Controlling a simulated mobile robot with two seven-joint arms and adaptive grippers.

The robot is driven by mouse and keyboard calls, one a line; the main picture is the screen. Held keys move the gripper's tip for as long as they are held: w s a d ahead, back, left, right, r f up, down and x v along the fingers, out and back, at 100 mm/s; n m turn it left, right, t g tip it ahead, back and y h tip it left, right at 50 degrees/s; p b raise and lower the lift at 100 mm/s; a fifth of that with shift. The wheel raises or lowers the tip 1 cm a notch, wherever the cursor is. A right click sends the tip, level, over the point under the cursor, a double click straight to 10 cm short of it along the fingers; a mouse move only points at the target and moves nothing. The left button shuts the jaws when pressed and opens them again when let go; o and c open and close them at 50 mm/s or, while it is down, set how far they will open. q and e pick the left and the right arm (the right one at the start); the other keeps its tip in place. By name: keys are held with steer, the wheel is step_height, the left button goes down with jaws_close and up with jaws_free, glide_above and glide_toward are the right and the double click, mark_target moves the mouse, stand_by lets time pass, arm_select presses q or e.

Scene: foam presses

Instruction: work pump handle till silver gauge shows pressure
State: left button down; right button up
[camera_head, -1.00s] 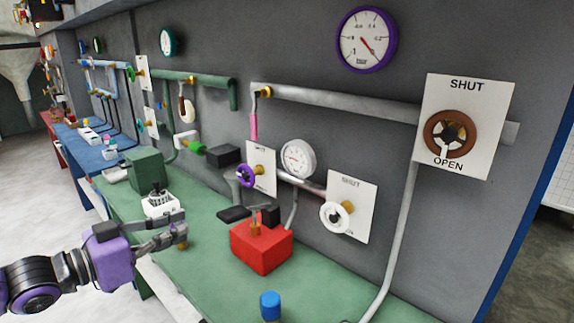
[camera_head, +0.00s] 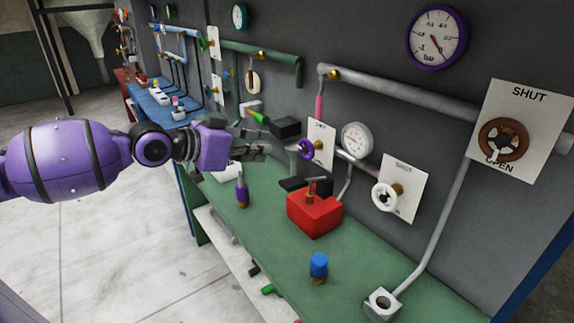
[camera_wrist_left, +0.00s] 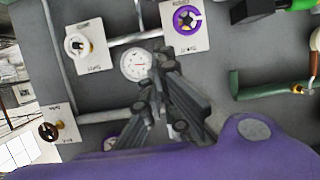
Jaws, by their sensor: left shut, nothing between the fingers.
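My left gripper (camera_head: 264,149) is shut and empty, in the air left of the pump and apart from the handle. It fills the middle of the left wrist view (camera_wrist_left: 163,85). My right gripper is out of view.
A small purple bottle-like object (camera_head: 242,191) and a blue-capped one (camera_head: 318,267) stand on the green bench (camera_head: 365,245). Purple (camera_head: 306,149), white (camera_head: 384,196) and brown (camera_head: 503,139) valve wheels sit on the wall. A larger purple-rimmed gauge (camera_head: 437,37) hangs above.

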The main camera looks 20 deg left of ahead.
arm_select(q)
steer(key=f, duration=0.1)
steer(key=b, duration=0.1)
glide_above(289, 183)
steer(key=f, duration=0.4)
steer(key=shift+w+d, duration=0.2)
steer(key=shift+d, duration=0.05)
step_height(289, 183, down, 2)
steer(key=shift+s+a+f, duration=0.1)
steer(key=shift+f, duration=0.05)
steer(key=shift+s+a+f, duration=0.1)
steer(key=shift+s+f, duration=0.1)
steer(key=shift+f, duration=0.65)
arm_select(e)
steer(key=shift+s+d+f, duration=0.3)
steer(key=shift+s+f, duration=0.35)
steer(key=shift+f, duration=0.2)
arm_select(q)
steer(key=shift+f, duration=0.1)
